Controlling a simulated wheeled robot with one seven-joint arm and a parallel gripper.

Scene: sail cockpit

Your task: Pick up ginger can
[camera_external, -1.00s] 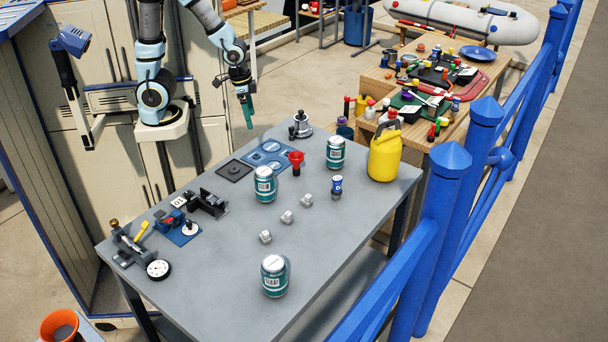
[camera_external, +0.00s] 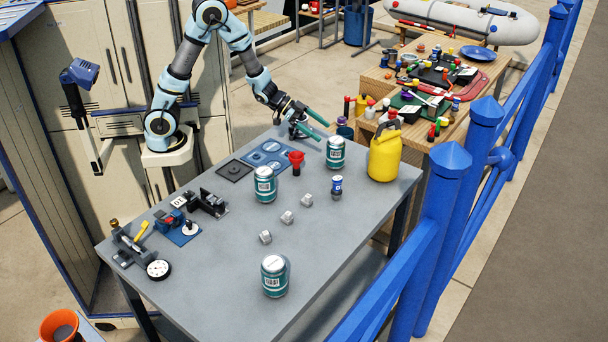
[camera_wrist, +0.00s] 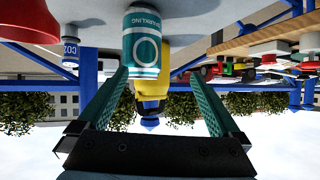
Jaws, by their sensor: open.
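Three teal-and-white cans stand upright on the grey table: a far one (camera_external: 335,155), a middle one (camera_external: 265,187) and a near one (camera_external: 274,278). I cannot read which is the ginger can. My gripper (camera_external: 325,131) is open and empty, tilted toward the far can from its upper left. In the wrist view, which is upside down, a teal can (camera_wrist: 142,45) marked "SPARKLING" lies ahead of my open gripper (camera_wrist: 160,74), nearer the left finger. Whether that finger touches it I cannot tell.
A yellow jug (camera_external: 384,158) stands right of the far can. A red funnel (camera_external: 296,161) and a small blue-and-white canister (camera_external: 336,186) are close by. Small grey blocks (camera_external: 287,217) lie mid-table. Blue railings (camera_external: 440,220) run along the right. The table's near right is clear.

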